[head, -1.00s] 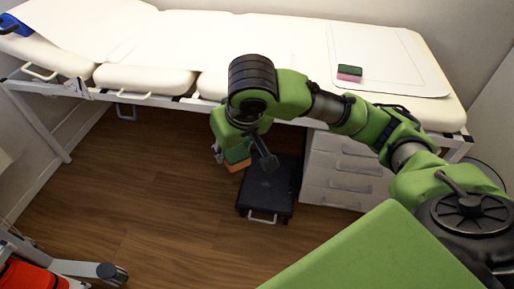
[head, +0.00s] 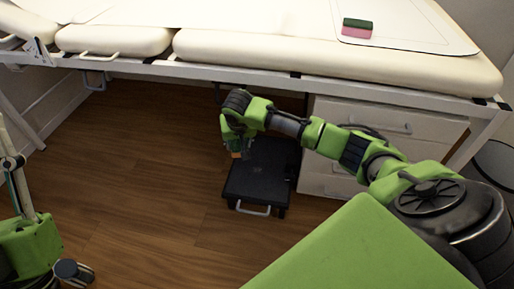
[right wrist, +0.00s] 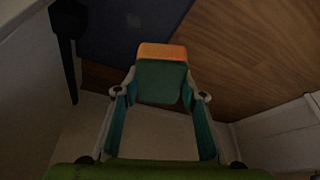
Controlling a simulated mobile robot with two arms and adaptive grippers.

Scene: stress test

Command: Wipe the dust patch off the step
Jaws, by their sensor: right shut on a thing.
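The step (head: 262,172) is a low black platform with a pale handle, on the wood floor in front of the drawers. In the right wrist view the step (right wrist: 125,30) is a dark shape at the top. My right gripper (head: 237,148) is shut on an orange and green sponge (right wrist: 162,72), held at the step's left side in the head view. I cannot tell whether the sponge touches the step. I cannot make out the dust patch. My left gripper (head: 14,165) shows only partly at the left edge, away from the step; its opening is cut off.
The padded bed (head: 240,50) stands over the step's back area, its frame (head: 200,68) close above my right arm. A pink and green sponge (head: 357,28) lies on the bed. White drawers (head: 385,122) stand right of the step. Floor (head: 130,180) on the left is clear.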

